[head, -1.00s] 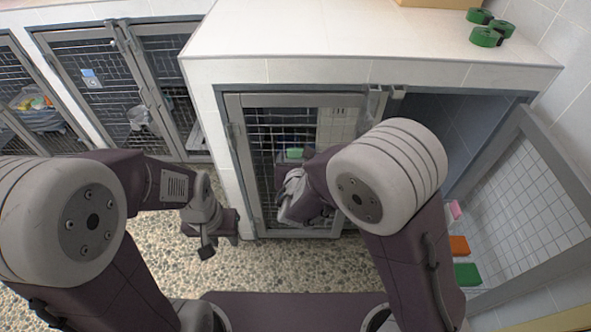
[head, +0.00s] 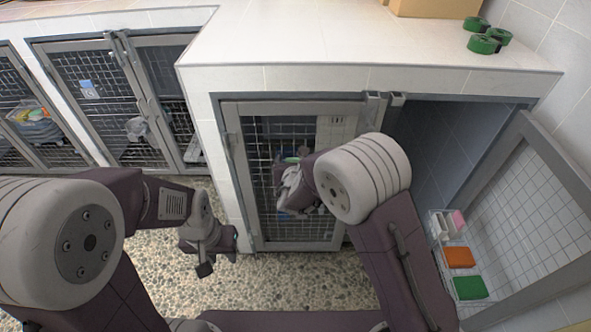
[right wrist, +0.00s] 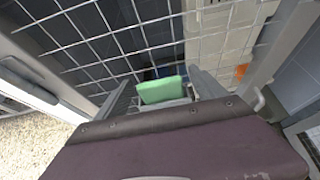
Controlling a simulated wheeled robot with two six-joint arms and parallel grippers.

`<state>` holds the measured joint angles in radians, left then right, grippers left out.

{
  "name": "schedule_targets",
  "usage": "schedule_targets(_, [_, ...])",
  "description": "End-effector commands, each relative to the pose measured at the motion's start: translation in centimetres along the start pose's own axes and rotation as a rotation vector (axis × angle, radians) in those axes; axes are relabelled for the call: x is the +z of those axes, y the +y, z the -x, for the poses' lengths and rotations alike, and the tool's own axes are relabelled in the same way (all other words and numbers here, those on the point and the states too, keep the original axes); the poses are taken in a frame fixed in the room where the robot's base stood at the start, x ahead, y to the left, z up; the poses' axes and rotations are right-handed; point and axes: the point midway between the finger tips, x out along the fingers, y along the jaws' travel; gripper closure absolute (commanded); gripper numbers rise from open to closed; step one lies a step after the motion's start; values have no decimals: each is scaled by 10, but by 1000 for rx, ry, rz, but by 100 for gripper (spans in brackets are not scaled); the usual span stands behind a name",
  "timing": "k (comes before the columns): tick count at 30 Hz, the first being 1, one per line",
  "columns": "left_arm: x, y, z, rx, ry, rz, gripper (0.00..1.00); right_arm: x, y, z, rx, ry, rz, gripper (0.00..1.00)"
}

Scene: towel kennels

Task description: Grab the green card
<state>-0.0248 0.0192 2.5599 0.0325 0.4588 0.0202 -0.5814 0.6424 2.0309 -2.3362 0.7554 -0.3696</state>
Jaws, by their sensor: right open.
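A bright green card (right wrist: 162,91) stands in front of the mesh in the right wrist view, between the two fingers of my right gripper (right wrist: 162,92). The fingers are open, one on each side of it, and I cannot tell if they touch it. In the head view a bit of green (head: 291,159) shows at the closed kennel door (head: 290,105), just above my right gripper (head: 290,182), which is largely hidden by its arm. A second green card (head: 470,288) lies at the lower right by the open door. My left gripper (head: 218,252) hangs over the pebbled floor, away from both.
An orange card (head: 459,257) and a pink card (head: 458,220) sit in a white rack above the second green card. The open mesh door (head: 535,215) stands at the right. Green rolls (head: 484,44) lie on the tiled counter (head: 330,45). More kennels are at left.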

Motion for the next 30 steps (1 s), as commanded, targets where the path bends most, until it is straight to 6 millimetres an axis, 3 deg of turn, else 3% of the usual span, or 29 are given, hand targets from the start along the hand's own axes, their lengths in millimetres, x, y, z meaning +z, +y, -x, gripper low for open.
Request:
schedule_targets(4, [0, 0, 0, 0, 0, 0, 65, 0, 0, 0, 0, 0, 0, 23])
schedule_targets(11, [0, 0, 0, 0, 0, 0, 65, 0, 0, 1, 0, 0, 0, 85])
schedule_targets(20, [0, 0, 3, 0, 0, 0, 65, 5, 0, 3, 0, -1, 0, 85])
schedule_targets(30, [-3, 0, 25, 0, 0, 0, 65, 54, 0, 26, 1, -3, -2, 85])
